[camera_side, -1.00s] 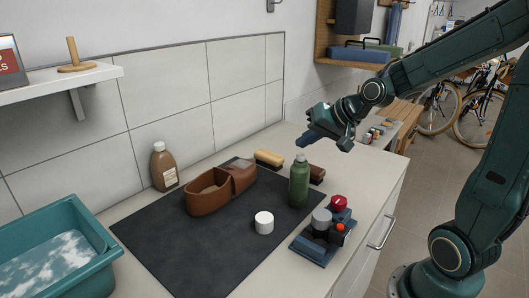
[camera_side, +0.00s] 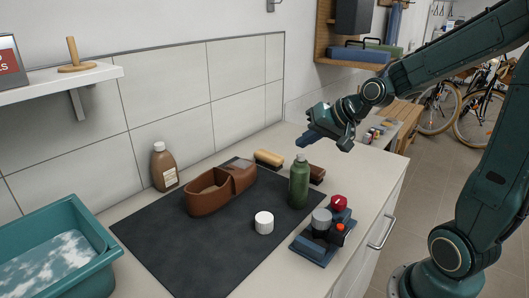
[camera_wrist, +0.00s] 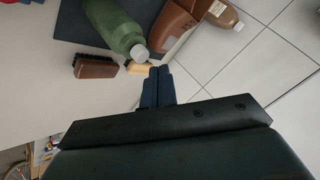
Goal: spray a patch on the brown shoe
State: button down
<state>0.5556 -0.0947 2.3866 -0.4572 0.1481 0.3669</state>
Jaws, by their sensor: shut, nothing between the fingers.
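The brown shoe (camera_side: 208,194) sits on the dark mat (camera_side: 168,243) left of centre in the side view. It shows in part at the top of the wrist view (camera_wrist: 176,22). A green bottle (camera_side: 299,183) with a grey cap stands upright at the mat's right edge, right of the shoe; it also shows in the wrist view (camera_wrist: 112,22). My gripper (camera_side: 306,140) is shut and empty, above and behind the green bottle, apart from it. Its closed fingers show in the wrist view (camera_wrist: 158,86).
A white round jar (camera_side: 264,222) stands on the mat. A blue holder with small pots (camera_side: 323,238) is at the front right. Brushes (camera_side: 268,158) lie behind the bottle. A brown bottle (camera_side: 164,167) stands by the wall. A teal basin (camera_side: 75,215) is at left.

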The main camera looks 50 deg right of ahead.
aim_at(305, 163)
jog(key=shift+f, duration=0.95)
dwell(1.2)
jog(key=shift+r, duration=0.95)
notch_tip(305, 163, up, 6)
dwell(0.9)
jog(key=shift+s+a, duration=0.1)
jog(key=shift+a, duration=0.05)
dwell(0.5)
jog(key=s+a+f+n+g, duration=0.1)
jog(key=s+a+n, duration=0.3)
jog(key=s, duration=0.5)
jog(key=s+a+f+n+g+h, duration=0.1)
jog(key=s+a+n+g, duration=0.1)
jog(key=s+a, duration=0.3)
jog(key=s+n, duration=0.1)
jog(key=s, duration=0.3)
jog(key=shift+s+f+n+g, duration=0.2)
jog(key=shift+s+n+g, duration=0.1)
jog(key=shift+n, duration=0.1)
